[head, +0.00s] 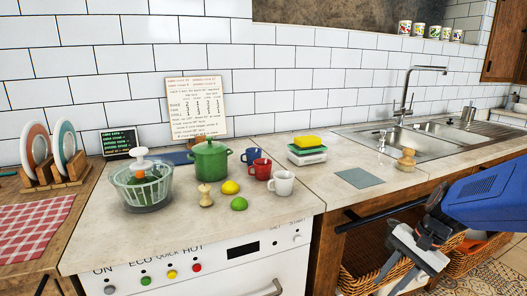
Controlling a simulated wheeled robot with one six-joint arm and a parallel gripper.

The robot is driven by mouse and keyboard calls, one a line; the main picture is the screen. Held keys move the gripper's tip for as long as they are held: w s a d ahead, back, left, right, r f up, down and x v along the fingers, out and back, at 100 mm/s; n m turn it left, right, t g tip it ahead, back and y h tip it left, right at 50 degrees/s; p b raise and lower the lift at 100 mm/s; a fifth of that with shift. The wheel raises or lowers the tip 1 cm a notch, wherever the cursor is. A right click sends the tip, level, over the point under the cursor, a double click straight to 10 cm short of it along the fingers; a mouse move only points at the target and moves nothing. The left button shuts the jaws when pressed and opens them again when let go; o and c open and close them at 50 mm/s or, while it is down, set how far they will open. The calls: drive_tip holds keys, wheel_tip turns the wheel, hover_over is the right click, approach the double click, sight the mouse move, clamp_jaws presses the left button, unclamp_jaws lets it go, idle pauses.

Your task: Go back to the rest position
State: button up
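My gripper (382,280) is at the lower right in the head view, at the end of my blue arm. It points down and to the left, in front of the counter's open lower shelf. Its two fingers look apart, with no object seen between them. It is away from everything on the counter. The fingertips come close to the bottom edge of the picture.
Wicker baskets (358,284) stand behind and beside my gripper, under the sink counter (335,180). A dark rail (375,214) runs along its front.

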drive_tip(key=s+a+r+n+t+h, duration=0.2)
drive_tip(key=s+r+n, duration=0.1)
drive_tip(key=s+n, duration=0.2)
drive_tip(key=s+a+r+n+t+h, duration=0.1)
drive_tip(key=s+r+n+t+h, duration=0.1)
drive_tip(key=s+n, duration=0.4)
drive_tip(key=shift+s+a+r+t+h, duration=0.3)
drive_tip(key=shift+s+a+r, duration=0.1)
drive_tip(key=shift+r, duration=0.5)
